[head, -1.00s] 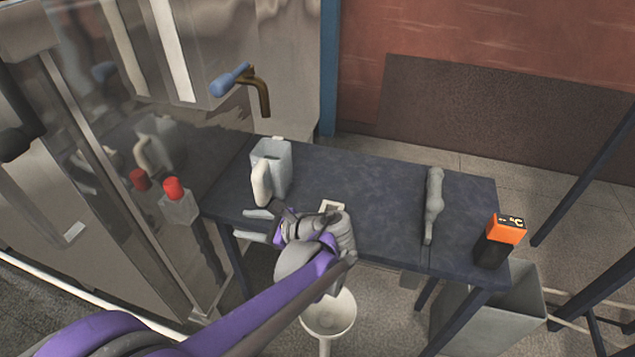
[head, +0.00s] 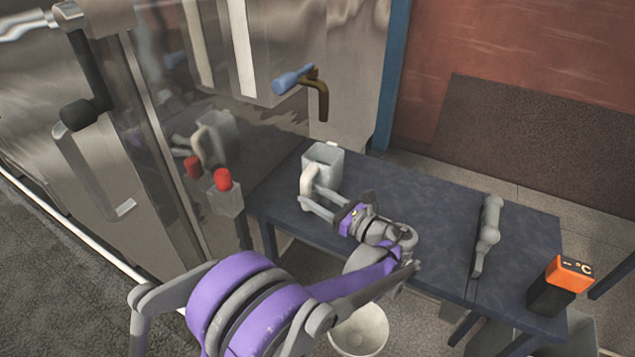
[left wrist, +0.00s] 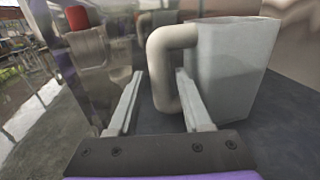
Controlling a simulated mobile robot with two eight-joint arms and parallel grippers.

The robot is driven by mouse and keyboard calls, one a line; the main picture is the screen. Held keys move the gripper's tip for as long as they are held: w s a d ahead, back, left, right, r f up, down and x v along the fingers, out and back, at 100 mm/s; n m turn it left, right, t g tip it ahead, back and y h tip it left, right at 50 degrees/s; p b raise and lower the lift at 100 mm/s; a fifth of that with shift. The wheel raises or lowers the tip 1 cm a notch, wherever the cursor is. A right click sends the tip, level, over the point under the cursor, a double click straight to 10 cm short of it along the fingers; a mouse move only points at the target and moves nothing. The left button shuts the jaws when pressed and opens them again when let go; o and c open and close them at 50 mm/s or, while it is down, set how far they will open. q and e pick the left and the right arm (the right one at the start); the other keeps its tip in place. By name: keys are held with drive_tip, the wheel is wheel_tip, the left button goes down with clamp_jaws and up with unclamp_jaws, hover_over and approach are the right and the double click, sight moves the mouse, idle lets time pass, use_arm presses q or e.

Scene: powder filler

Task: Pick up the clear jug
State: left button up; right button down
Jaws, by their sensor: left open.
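The clear jug (head: 325,163) stands upright on the dark table, under the tap, with its pale handle (head: 308,187) facing toward me and to the left. In the left wrist view the jug (left wrist: 235,70) is at the right and its handle (left wrist: 160,68) is ahead in the middle. My left gripper (head: 308,195) is open at the handle. In the left wrist view its fingers (left wrist: 155,85) spread around the lower handle, with one finger on the left and the other near the gap between handle and jug. I cannot tell whether they touch. My right gripper is not in view.
The dark table (head: 440,215) carries a grey tool (head: 488,235) and an orange and black meter (head: 560,285) on the right. A blue-handled tap (head: 305,85) hangs above the jug. A red button box (head: 224,192) is on the glossy machine at left. A white bowl (head: 360,330) is below.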

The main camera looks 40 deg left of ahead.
sight(310, 193)
use_arm(q)
drive_tip(key=a, duration=0.3)
drive_tip(key=shift+w+a+r, duration=0.1)
drive_tip(key=shift+w, duration=0.05)
clamp_jaws()
idle(1.2)
